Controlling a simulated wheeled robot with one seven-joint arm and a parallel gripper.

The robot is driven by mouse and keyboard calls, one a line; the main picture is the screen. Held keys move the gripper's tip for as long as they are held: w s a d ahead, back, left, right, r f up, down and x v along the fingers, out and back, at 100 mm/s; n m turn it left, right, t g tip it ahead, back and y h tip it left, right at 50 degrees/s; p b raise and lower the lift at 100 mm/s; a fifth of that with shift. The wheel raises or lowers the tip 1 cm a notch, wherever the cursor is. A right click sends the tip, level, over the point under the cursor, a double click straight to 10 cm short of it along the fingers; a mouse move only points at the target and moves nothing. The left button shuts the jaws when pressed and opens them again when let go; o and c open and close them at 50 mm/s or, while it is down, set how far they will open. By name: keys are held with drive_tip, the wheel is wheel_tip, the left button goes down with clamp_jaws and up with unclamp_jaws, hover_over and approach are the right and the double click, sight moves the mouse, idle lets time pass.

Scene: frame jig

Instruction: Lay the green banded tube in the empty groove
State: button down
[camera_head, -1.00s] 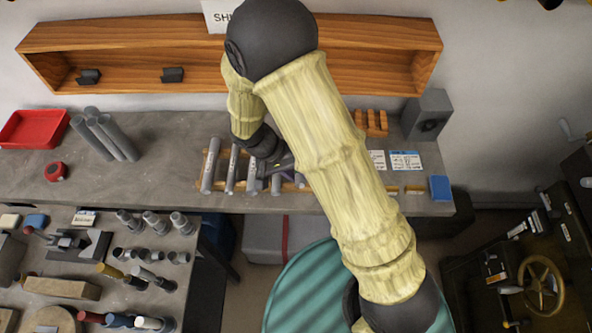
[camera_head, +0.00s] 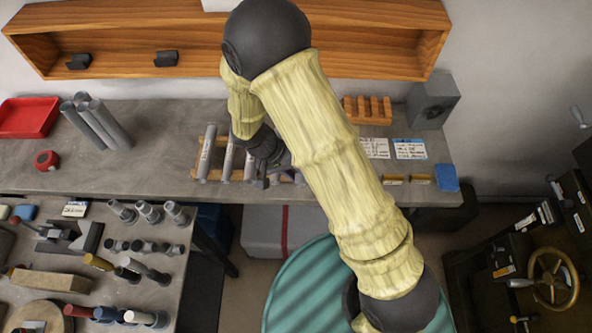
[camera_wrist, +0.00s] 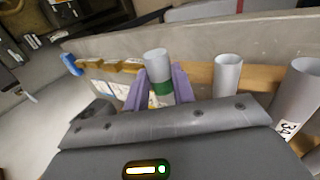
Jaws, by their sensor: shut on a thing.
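The green banded tube (camera_wrist: 155,63) is a grey cylinder with a green band. In the wrist view it stands out between the purple fingers of my gripper (camera_wrist: 160,90), which are shut on it around the band. In the head view my gripper (camera_head: 266,178) is over the right part of the wooden rack (camera_head: 196,173), and the held tube cannot be made out there. Other grey tubes (camera_head: 207,152) lie side by side across the rack to the left; two also show at right in the wrist view (camera_wrist: 227,74). My arm hides the rack's right end, and I cannot make out the empty groove.
A bundle of grey tubes (camera_head: 97,122) and a red tray (camera_head: 28,117) are on the bench at left. White cards (camera_head: 409,149), a blue block (camera_head: 447,177) and a grey box (camera_head: 432,100) are at right. A wooden shelf (camera_head: 120,45) runs above the bench.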

drive_tip(key=shift+f+b, duration=1.2)
drive_tip(key=shift+f, duration=0.4)
drive_tip(key=c, duration=1.1)
unclamp_jaws()
drive_tip(key=shift+r+p, duration=3.05)
drive_tip(key=shift+r, duration=1.55)
drive_tip(key=s+d+r+t+y, duration=0.1)
drive_tip(key=s+d+r+y, duration=0.1)
drive_tip(key=d+r, duration=0.4)
drive_tip(key=s+d+r+t+y, duration=0.1)
drive_tip(key=s+d+r+y, duration=0.1)
drive_tip(key=d+r+y, duration=0.2)
drive_tip(key=d+r, duration=0.3)
drive_tip(key=d, duration=0.2)
drive_tip(key=shift+s+r+t, duration=0.25)
drive_tip(key=shift+r+t, duration=0.05)
drive_tip(key=shift+t, duration=0.1)
